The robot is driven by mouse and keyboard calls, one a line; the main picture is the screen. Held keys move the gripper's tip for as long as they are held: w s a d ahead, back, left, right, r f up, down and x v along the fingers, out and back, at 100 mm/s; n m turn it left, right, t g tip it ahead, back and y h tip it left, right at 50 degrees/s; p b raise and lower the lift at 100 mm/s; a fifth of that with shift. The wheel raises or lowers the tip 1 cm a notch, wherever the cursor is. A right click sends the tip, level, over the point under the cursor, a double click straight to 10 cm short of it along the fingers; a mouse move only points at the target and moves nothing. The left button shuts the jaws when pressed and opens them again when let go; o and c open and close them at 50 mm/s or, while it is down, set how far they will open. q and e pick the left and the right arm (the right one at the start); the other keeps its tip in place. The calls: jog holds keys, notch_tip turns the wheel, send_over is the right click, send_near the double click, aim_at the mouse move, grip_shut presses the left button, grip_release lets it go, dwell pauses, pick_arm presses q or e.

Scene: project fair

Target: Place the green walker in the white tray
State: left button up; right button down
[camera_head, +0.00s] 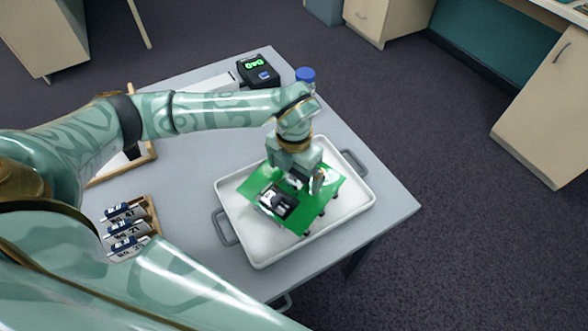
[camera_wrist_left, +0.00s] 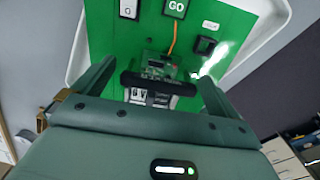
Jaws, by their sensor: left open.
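The green walker (camera_head: 319,200) is a flat green board with small dark feet at its edge and a black and white part on top. It is inside the outline of the white tray (camera_head: 258,249), slightly tilted in the picture; whether its feet touch the tray floor is hard to tell. My left gripper (camera_head: 303,181) is open just above the walker. In the left wrist view its fingers stand either side of a part on the green board (camera_wrist_left: 120,48). The tray rim (camera_wrist_left: 268,22) shows beyond the board. My right gripper is not seen.
The tray has grey handles and sits on a grey table (camera_head: 375,217) near its right edge. A small rack of batteries (camera_head: 127,226) stands at left. A black device with a green display (camera_head: 258,71) and a blue-capped container (camera_head: 305,75) are at the back.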

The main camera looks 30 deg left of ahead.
pick_arm(q)
notch_tip(320, 180, up, 12)
jog(key=p, duration=0.3)
